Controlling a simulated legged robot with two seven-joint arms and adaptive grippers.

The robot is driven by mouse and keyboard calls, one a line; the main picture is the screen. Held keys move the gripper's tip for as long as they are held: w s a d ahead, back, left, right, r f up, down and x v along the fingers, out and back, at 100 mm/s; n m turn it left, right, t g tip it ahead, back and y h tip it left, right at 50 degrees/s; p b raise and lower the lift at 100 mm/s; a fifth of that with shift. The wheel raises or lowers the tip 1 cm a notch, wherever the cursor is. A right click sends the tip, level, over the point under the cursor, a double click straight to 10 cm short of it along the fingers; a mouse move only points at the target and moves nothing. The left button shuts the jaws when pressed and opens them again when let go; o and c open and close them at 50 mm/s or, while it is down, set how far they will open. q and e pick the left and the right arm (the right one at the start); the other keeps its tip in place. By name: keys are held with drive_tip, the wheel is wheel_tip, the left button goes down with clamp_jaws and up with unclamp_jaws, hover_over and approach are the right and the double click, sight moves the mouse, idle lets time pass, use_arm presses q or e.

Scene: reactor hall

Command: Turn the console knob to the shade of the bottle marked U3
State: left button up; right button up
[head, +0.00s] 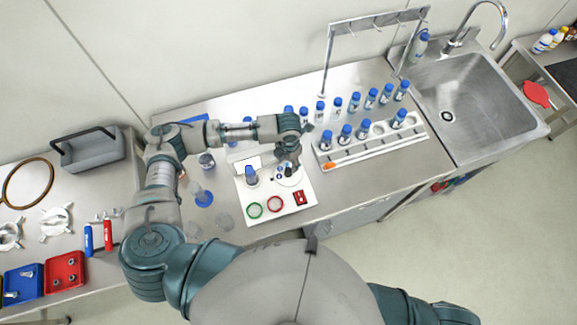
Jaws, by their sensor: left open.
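The white console (271,203) lies on the steel bench. A green ring (254,210), a red ring (275,204) and a red switch (300,198) are along its front. A blue-capped bottle (251,175) stands on its left part. My left gripper (287,170) points down over the console's right part, open, by a round dial area. The knob is largely hidden by the gripper, and I cannot tell whether they touch. Several blue-capped bottles stand in a white rack (374,151), others in a row behind (354,103). Their marks are too small to read, so I cannot pick out U3. My right gripper is out of view.
A metal frame (376,20) stands behind the bottles, and a sink (470,100) is at right. Loose glassware and a blue-based item (204,199) are left of the console.

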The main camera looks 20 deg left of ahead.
sight(289, 169)
use_arm(q)
wheel_tip(289, 169, up, 6)
drive_tip(key=shift+f, duration=0.2)
idle(0.6)
